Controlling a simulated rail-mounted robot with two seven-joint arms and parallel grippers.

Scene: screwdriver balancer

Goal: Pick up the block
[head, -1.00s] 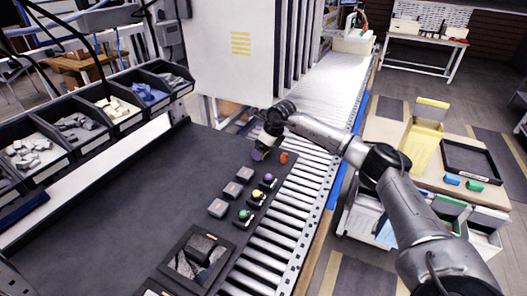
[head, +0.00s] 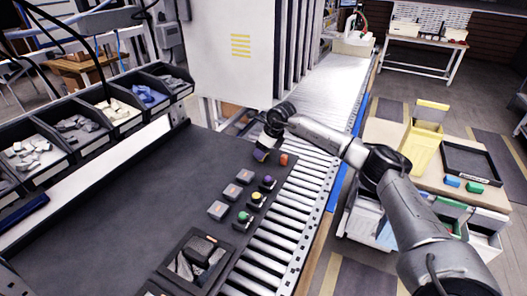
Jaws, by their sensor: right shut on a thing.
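My right gripper (head: 263,147) points down at the far right corner of the dark worktop (head: 130,200). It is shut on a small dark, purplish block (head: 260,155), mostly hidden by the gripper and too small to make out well. I cannot tell whether the block touches the worktop. An orange-red piece (head: 284,159) stands just right of the gripper, apart from it. My left gripper is not in view.
Purple (head: 268,181), yellow (head: 256,197) and green (head: 244,216) knobs line the worktop's right edge beside square grey pads. A dark-framed tray (head: 180,268) sits nearer. Parts bins (head: 85,147) line the left. A roller conveyor (head: 290,205) runs along the right.

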